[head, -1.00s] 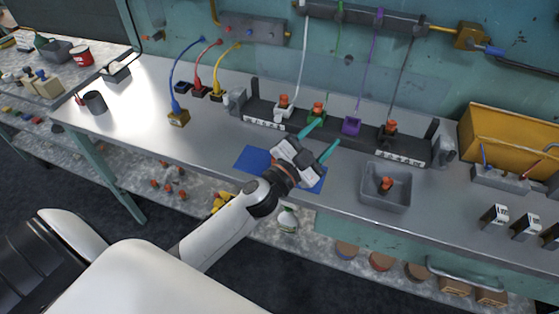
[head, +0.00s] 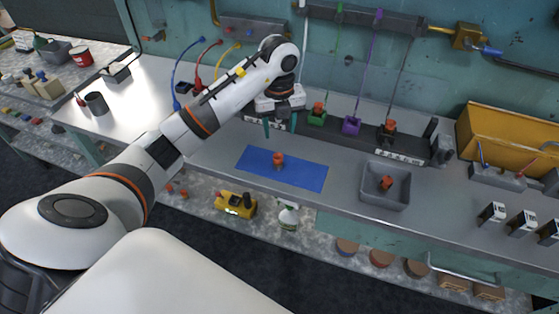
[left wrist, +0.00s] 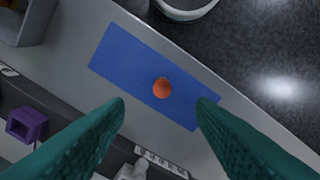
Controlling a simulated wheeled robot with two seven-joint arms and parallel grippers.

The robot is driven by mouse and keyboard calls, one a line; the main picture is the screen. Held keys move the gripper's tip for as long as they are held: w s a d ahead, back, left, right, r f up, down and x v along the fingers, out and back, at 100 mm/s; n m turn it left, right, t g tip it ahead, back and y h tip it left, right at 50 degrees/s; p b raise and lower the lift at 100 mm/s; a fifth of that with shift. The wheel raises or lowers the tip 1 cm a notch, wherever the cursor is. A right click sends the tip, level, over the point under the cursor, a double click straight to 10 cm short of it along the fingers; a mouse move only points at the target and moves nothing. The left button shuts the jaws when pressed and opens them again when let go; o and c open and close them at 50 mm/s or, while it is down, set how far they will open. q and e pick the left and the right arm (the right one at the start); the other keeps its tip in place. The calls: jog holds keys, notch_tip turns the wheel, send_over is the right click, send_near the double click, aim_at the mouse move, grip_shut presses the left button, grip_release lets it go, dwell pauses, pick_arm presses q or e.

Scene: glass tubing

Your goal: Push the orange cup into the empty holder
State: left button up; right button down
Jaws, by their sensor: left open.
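An orange cup (head: 278,159) stands on the blue mat (head: 308,178); it also shows in the left wrist view (left wrist: 161,89), between and beyond the fingertips. A purple holder (head: 351,126) in the black rack looks empty; it shows at the left of the left wrist view (left wrist: 27,124). The green holder (head: 316,119) and the dark holder (head: 387,138) each have an orange cup in them. My left gripper (head: 281,129) is open and empty, pointing down above the front of the rack, behind the mat's cup. It hides the white holder in the head view. My right gripper is out of view.
A grey tray (head: 371,198) with another orange cup stands right of the mat. The black rack (head: 413,148) runs along the back under hanging cables. A yellow bin (head: 510,135) stands at the far right. The bench around the mat is clear.

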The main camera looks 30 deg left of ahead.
pick_arm(q)
jog(key=p, duration=0.2)
send_over(278, 156)
jog(key=f, duration=0.6)
jog(key=shift+s+d+f, duration=0.2)
jog(key=shift+d+f, duration=0.05)
jog(key=shift+f, duration=0.35)
jog(key=f, duration=0.2)
jog(key=f+p, duration=0.1)
jog(key=shift+w+a+f, duration=0.1)
jog(key=shift+a+f, duration=0.1)
jog(key=shift+f, duration=0.15)
jog(key=shift+f+p, duration=0.3)
jog(key=shift+f, duration=0.15)
jog(key=c, duration=1)
